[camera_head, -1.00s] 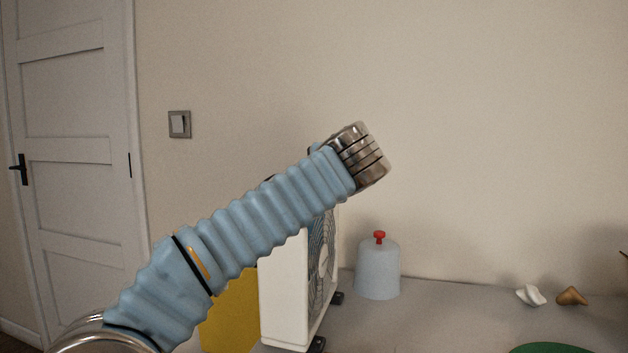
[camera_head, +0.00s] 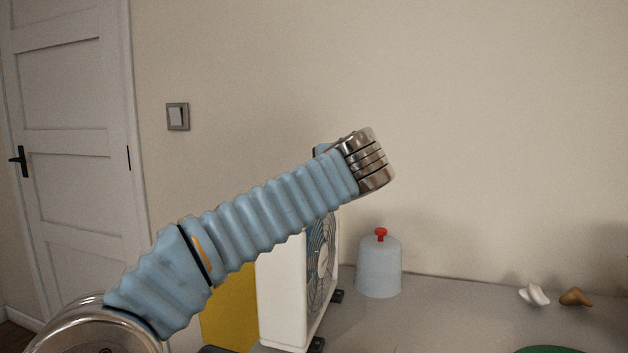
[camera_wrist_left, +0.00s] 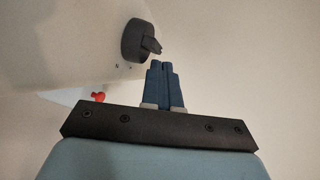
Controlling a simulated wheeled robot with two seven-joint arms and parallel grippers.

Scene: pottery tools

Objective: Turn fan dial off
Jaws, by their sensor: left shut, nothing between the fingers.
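The white box fan (camera_head: 284,296) stands on the table in the head view, with its grille facing right. My left arm crosses in front of it and hides its top. In the left wrist view the fan's pale housing (camera_wrist_left: 60,45) fills the upper left, with a dark round dial (camera_wrist_left: 138,41) on it. A raised grip sticks out of the dial toward the right. My left gripper (camera_wrist_left: 163,66) is shut and empty, its fingertips just below the dial's grip. I cannot tell if they touch. The left fingers are hidden in the head view. My right gripper is not in view.
A pale blue domed container (camera_head: 378,268) with a red knob stands behind the fan, to its right. A yellow panel (camera_head: 230,312) is left of the fan. White (camera_head: 534,294) and brown (camera_head: 575,297) small pieces lie far right, near a green disc (camera_head: 551,350).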

